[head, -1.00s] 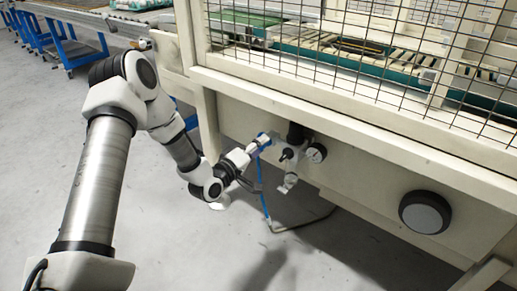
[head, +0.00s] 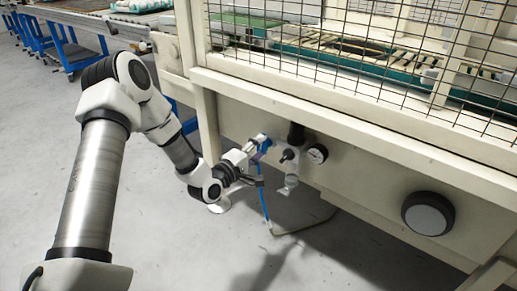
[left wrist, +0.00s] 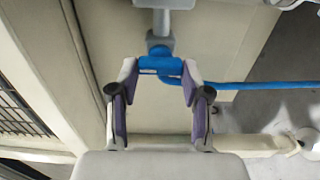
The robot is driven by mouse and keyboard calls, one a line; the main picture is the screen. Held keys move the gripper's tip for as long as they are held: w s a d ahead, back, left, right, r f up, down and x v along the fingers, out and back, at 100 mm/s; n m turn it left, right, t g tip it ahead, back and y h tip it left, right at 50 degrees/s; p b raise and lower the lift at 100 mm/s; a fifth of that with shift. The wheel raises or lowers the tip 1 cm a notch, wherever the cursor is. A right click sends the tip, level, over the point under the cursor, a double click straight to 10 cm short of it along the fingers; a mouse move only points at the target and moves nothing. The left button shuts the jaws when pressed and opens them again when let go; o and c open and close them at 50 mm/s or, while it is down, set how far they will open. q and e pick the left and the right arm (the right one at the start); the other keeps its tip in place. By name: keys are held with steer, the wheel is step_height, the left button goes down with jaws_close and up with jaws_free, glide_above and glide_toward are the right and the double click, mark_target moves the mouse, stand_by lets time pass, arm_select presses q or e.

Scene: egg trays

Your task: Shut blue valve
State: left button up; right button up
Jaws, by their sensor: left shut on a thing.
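The blue valve (head: 265,143) is at the left end of a small grey air unit on the cream panel of the machine. My left gripper (head: 255,154) reaches it from the left. In the left wrist view the blue valve (left wrist: 158,63) lies crosswise between the two fingertips of my left gripper (left wrist: 160,72). One fingertip touches each end, and the gripper is shut on it. A blue hose (left wrist: 245,86) runs from the valve to the right there, and it hangs down in the head view (head: 264,203). My right gripper is not in view.
A pressure gauge (head: 317,154) and a black knob (head: 288,155) sit right beside the valve. Wire mesh (head: 375,50) rises above.

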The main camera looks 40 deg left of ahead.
arm_select(q)
steer(key=o, duration=1.2)
steer(key=shift+c, duration=0.2)
steer(key=s, duration=1.2)
steer(key=shift+a, duration=0.4)
